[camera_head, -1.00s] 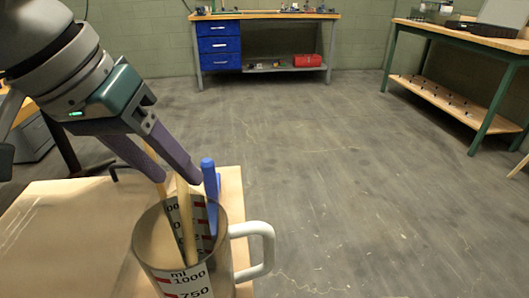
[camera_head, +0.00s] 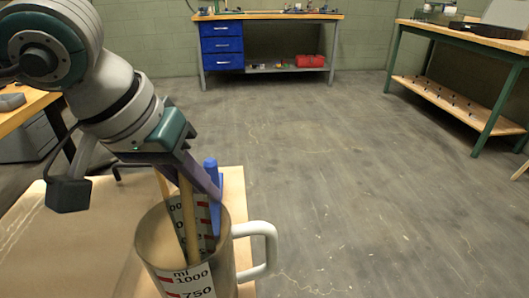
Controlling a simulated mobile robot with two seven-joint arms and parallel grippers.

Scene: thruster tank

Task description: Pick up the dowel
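A grey measuring jug (camera_head: 148,240) with a white handle stands near the front edge of a wooden table. A tan wooden dowel (camera_head: 189,225) stands in it, leaning slightly, its upper end up against my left gripper (camera_head: 206,183). A second, thinner wooden stick (camera_head: 163,187) stands behind it to the left. A blue rod-like item (camera_head: 212,174) is in the jug at the right, close to the gripper's purple fingertip. The fingers overlap edge-on, so I cannot tell whether they are closed on the dowel. My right gripper is out of view.
The wooden tabletop (camera_head: 95,240) under the jug is otherwise bare. Open grey floor lies to the right. A workbench with blue drawers (camera_head: 221,45) stands at the back, and a green-legged bench (camera_head: 465,45) at the right.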

